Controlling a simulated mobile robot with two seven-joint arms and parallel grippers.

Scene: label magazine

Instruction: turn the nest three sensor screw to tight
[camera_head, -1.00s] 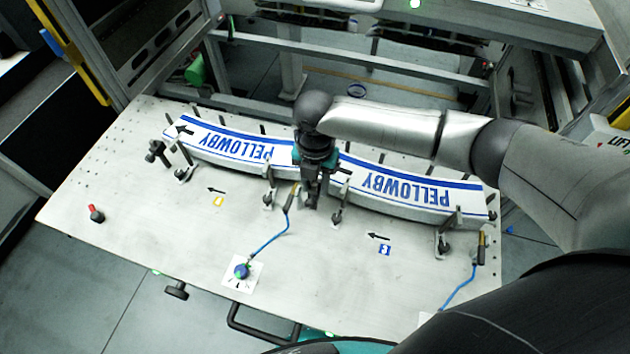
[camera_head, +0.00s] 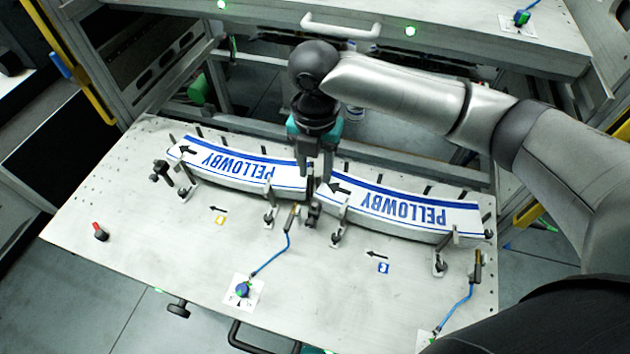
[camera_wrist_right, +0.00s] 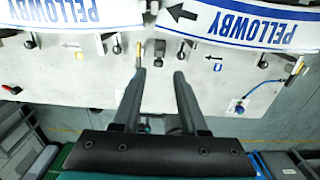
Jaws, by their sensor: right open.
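Two curved stacks of white and blue PELLOWBY labels lie on the pale plate: a left stack (camera_head: 230,165) and a right stack (camera_head: 410,208). A blue marker, seemingly a 3, (camera_head: 383,268) lies before the right stack. A sensor (camera_head: 477,265) with a blue cable stands at its right end; it also shows in the wrist view (camera_wrist_right: 297,66). Another sensor (camera_head: 292,216) stands near the gap between the stacks. Which small screw is nest three's, and its setting, I cannot tell. My right gripper (camera_head: 319,178) is open and empty above the gap; its fingers (camera_wrist_right: 159,74) show apart.
A blue knob on a white card (camera_head: 243,291) sits at the plate's front, with a cable to the middle sensor. A red-topped knob (camera_head: 100,231) stands at the left. Clamps and pins line the stacks. The front left of the plate is mostly clear.

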